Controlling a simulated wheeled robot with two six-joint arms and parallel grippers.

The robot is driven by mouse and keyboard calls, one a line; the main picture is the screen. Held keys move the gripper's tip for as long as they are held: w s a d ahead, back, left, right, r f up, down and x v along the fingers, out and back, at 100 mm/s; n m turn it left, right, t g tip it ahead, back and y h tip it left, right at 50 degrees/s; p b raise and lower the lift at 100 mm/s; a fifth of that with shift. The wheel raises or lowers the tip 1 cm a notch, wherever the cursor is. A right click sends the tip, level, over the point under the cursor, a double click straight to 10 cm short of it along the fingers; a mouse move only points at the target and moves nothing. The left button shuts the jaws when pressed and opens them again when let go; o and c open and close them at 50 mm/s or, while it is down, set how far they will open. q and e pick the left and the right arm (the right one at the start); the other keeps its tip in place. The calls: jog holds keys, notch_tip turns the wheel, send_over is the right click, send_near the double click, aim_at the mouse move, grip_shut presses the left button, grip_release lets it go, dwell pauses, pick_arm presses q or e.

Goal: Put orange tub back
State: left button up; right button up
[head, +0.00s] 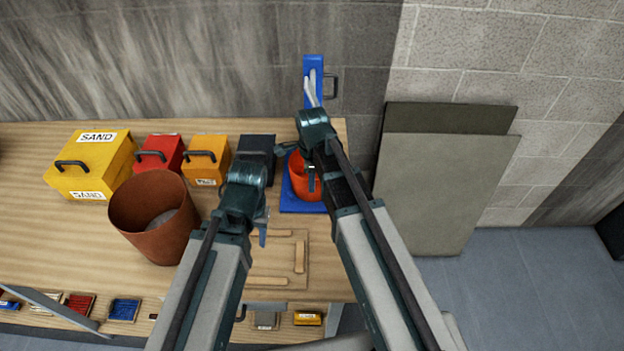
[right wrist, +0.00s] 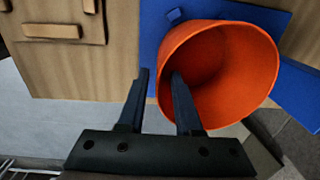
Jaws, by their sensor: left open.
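The orange tub (head: 302,188) stands on a blue board (head: 287,204) at the right end of the wooden bench, partly hidden behind my right arm. In the right wrist view the tub (right wrist: 240,50) shows its open mouth and looks empty. My right gripper (head: 311,178) is at the tub's rim. In the wrist view the right gripper's fingers (right wrist: 159,72) straddle the tub wall, one inside and one outside, with a gap visible beside the wall. My left gripper (head: 262,233) is open and empty above the bench, left of the tub.
A brown bin (head: 140,215), a yellow SAND box (head: 92,165), a red box (head: 160,152), an orange box (head: 206,158) and a dark box (head: 257,147) stand left. A blue holder (head: 313,65) is behind the tub. Grey panels (head: 440,190) lean against the wall at right.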

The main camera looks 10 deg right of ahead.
notch_tip(320, 180, up, 9)
jog(key=p, duration=0.8)
pick_arm(q)
notch_tip(320, 180, up, 9)
jog(key=shift+f, duration=0.15)
pick_arm(e)
jog(key=s+a+n, duration=0.3)
jog(key=s+n, duration=0.5)
jog(key=n, duration=0.4)
jog(key=s+a+n+h, duration=0.1)
jog(key=s+a+n, duration=0.2)
jog(key=s+n, duration=0.4)
jog(key=n, duration=0.5)
jog(key=shift+s+g, duration=0.35)
jog(key=shift+g, duration=0.05)
jog(key=shift+f, duration=0.15)
pick_arm(q)
notch_tip(320, 180, down, 11)
jog(key=b, duration=1.1)
jog(key=shift+f+b, duration=0.2)
jog(key=shift+b, duration=0.2)
pick_arm(e)
notch_tip(320, 180, down, 11)
jog(key=shift+f, duration=0.15)
pick_arm(q)
jog(key=shift+r, duration=0.2)
pick_arm(e)
jog(key=shift+r, duration=0.2)
